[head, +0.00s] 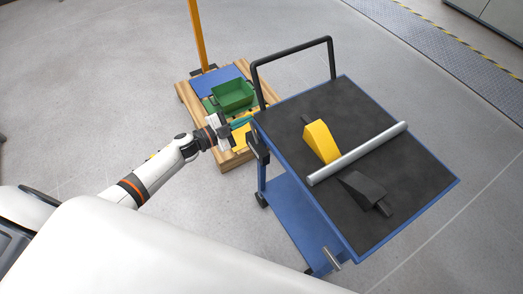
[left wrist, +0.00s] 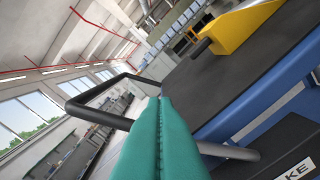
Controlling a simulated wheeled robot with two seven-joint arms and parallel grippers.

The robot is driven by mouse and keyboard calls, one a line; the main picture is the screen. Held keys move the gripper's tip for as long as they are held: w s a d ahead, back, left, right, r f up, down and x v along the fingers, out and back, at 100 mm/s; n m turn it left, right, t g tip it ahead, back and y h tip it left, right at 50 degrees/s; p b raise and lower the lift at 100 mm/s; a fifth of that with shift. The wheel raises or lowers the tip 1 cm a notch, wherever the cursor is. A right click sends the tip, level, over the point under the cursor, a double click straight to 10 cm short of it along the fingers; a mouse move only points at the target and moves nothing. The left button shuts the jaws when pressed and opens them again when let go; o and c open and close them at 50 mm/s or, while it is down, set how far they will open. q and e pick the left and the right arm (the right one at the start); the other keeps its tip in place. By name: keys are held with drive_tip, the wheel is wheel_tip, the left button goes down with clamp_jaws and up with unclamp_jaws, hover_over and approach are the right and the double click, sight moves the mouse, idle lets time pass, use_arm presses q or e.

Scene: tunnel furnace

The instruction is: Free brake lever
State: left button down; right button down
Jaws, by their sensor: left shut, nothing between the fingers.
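A blue cart (head: 290,205) with a black top stands right of centre in the head view. A black upright part (head: 257,146), which may be the brake lever, sits at its left corner. My left gripper (head: 240,123) has teal fingers, shut together and empty (left wrist: 160,125), close to that corner. The fingers hide part of the rod; I cannot tell whether they touch it. My right gripper is out of view.
The cart top holds a yellow wedge (head: 320,141), a grey tube (head: 357,153) and a black wedge (head: 363,188). A black push handle (head: 292,49) rises at its far left. A wooden pallet (head: 187,92) with a green bin (head: 233,96) stands behind the gripper.

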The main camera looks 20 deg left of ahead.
use_arm(q)
drive_tip(key=shift+w+a+f, duration=0.15)
drive_tip(key=shift+w+a, duration=0.05)
drive_tip(key=shift+a, duration=0.1)
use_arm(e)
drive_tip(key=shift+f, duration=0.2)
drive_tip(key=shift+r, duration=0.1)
